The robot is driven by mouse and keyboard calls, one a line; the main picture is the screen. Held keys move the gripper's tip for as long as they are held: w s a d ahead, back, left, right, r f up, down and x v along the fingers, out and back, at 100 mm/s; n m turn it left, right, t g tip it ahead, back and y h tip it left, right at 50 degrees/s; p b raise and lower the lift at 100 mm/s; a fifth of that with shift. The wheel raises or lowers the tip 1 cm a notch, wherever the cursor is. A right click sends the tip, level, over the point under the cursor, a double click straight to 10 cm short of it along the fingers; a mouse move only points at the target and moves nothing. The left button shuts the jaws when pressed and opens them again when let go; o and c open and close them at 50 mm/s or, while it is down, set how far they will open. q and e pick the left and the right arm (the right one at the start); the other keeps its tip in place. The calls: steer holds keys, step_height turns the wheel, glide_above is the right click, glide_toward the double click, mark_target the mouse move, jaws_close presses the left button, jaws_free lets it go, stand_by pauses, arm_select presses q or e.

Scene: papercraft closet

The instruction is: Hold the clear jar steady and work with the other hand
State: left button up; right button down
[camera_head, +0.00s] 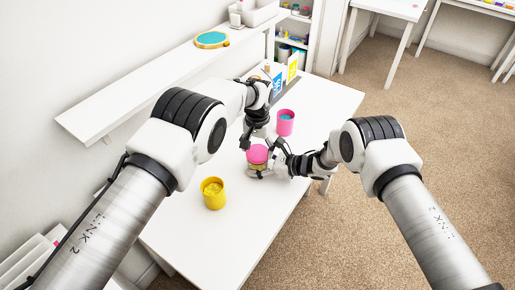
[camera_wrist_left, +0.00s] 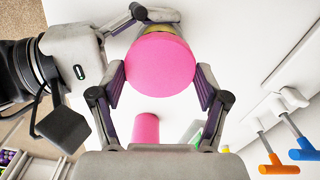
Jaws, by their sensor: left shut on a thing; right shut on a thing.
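The clear jar (camera_head: 257,167) stands on the white table with a pink lid (camera_head: 257,153) on top and something yellowish inside. My left gripper (camera_head: 258,146) comes down from above and is shut on the pink lid. In the left wrist view its two fingers (camera_wrist_left: 160,85) flank the round lid (camera_wrist_left: 158,62). My right gripper (camera_head: 265,168) comes in from the right, low at the jar, and is shut on the jar body. In the left wrist view the right gripper (camera_wrist_left: 160,18) shows beyond the lid, which hides most of the jar (camera_wrist_left: 158,29).
A yellow cup (camera_head: 213,194) stands nearer on the table (camera_head: 262,228), and a pink cup (camera_head: 286,123) stands behind the jar. Blue and yellow cards (camera_head: 292,68) stand at the far end. A wall shelf (camera_head: 140,93) runs along the left. The near tabletop is clear.

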arm_select(q)
steer(key=n, duration=0.6)
steer(key=shift+s+f, duration=0.1)
steer(key=shift+f, duration=0.1)
steer(key=n, duration=0.6)
steer(key=shift+n, duration=0.3)
arm_select(e)
steer(key=shift+r, duration=0.1)
arm_select(q)
steer(key=n, duration=1.2)
arm_select(e)
steer(key=shift+w, duration=0.1)
arm_select(q)
steer(key=shift+r, duration=1.2)
